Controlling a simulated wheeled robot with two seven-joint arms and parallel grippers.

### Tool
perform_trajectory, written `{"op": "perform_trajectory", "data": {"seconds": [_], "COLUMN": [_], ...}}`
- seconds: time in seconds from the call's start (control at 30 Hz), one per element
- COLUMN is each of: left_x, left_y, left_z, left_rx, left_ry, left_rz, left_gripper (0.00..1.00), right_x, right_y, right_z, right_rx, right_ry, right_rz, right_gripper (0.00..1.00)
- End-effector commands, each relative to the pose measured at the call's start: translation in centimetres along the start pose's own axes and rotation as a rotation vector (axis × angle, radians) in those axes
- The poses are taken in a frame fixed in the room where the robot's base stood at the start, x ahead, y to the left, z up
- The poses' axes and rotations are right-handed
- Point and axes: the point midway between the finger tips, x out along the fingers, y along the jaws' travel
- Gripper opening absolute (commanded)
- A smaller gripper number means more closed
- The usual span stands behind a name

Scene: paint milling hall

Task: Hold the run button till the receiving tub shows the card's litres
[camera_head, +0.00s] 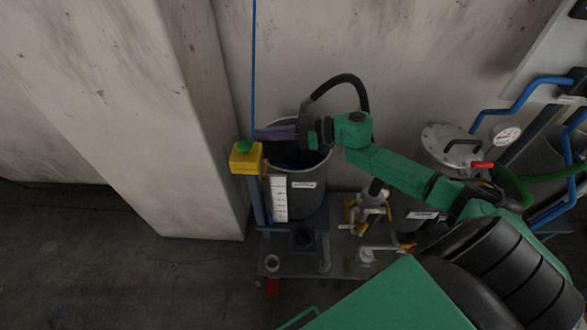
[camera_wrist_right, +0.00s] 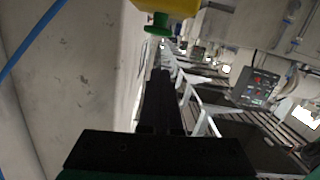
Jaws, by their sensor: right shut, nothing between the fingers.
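A yellow button box (camera_head: 246,160) with a green button (camera_head: 242,146) on top stands on a blue post beside the receiving tub (camera_head: 309,200). The box (camera_wrist_right: 178,6) and green button (camera_wrist_right: 157,27) also show in the right wrist view. The tub is grey, open, with dark liquid inside and a white scale strip (camera_head: 279,199) on its front; the level cannot be read. My right gripper (camera_head: 257,134) is shut and empty over the tub's rim, its tips just right of the button. The wrist view shows a gap between fingers (camera_wrist_right: 159,75) and button. My left gripper is not in view.
To the right stand a lidded vessel (camera_head: 447,145), a pressure gauge (camera_head: 507,134), blue pipes (camera_head: 520,98) and a red-handled valve (camera_head: 482,165). A concrete pillar (camera_head: 150,110) rises close to the left of the box.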

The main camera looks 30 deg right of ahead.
Motion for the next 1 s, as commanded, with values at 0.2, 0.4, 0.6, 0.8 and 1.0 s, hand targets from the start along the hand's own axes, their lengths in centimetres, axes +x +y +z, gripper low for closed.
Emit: {"op": "perform_trajectory", "data": {"seconds": [0.2, 0.4, 0.6, 0.8, 1.0], "left_x": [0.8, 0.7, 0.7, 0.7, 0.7], "left_y": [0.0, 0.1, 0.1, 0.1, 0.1], "left_z": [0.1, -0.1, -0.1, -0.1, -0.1], "left_rx": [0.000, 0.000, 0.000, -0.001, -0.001], "left_ry": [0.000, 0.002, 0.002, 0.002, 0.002], "left_rz": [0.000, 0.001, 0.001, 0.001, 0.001], "left_gripper": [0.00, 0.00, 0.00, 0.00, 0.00], "right_x": [-5.0, -6.8, -6.9, -6.9, -6.2], "right_y": [-0.1, 0.0, 0.0, 0.0, 0.3], "right_z": [0.4, 0.2, 0.1, 0.1, 0.4], "right_rx": [0.003, -0.001, -0.001, -0.001, -0.005], "right_ry": [-0.004, 0.001, 0.003, 0.003, 0.021], "right_rz": [-0.001, 0.000, 0.000, 0.000, 0.059], "right_gripper": [0.00, 0.00, 0.00, 0.00, 0.00]}}
